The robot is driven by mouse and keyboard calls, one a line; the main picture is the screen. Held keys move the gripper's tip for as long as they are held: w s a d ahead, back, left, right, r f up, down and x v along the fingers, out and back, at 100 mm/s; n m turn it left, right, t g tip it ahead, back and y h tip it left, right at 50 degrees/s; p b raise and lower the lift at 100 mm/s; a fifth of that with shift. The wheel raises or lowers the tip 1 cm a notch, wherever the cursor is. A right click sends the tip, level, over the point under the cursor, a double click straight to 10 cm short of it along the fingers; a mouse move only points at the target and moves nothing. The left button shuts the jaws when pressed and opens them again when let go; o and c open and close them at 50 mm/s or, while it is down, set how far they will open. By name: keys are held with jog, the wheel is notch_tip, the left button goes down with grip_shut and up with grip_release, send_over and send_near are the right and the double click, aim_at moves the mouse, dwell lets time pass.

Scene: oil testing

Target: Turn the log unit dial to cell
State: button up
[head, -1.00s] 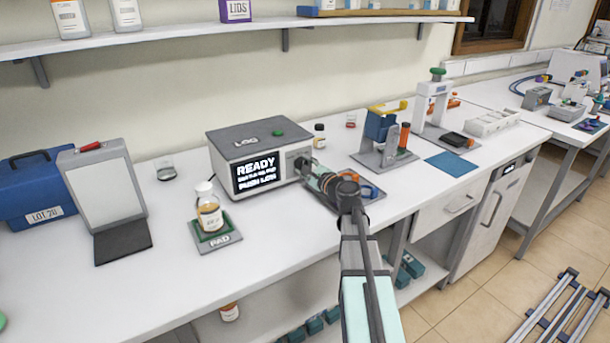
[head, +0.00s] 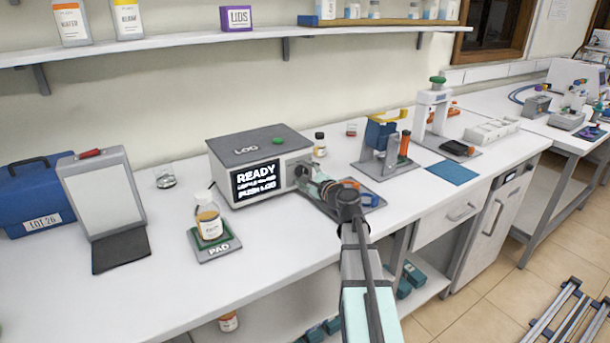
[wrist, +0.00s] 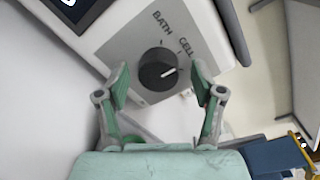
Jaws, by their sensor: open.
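The log unit (head: 262,150) is a grey and white box on the bench, with a green button on top. Its screen (head: 256,180) reads READY above smaller blurred lines. In the wrist view its dial (wrist: 158,69) is a round black knob on a grey plate marked BATH and CELL. The dial's white pointer line faces right, a little below the CELL label (wrist: 187,49). My gripper (wrist: 161,76) is open, with one finger on each side of the dial; I cannot tell whether they touch it.
An amber bottle (head: 209,219) stands on a pad (head: 222,246) in front of the unit. A blue and yellow device (head: 381,135) stands to the right. Bare bench lies at the front left.

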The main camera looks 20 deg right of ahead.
jog(key=shift+s, duration=0.1)
jog(key=s, duration=0.4)
jog(key=s+d, duration=0.1)
jog(key=s, duration=0.6)
jog(key=shift+s+d+r, duration=0.25)
jog(key=shift+s+d, duration=0.1)
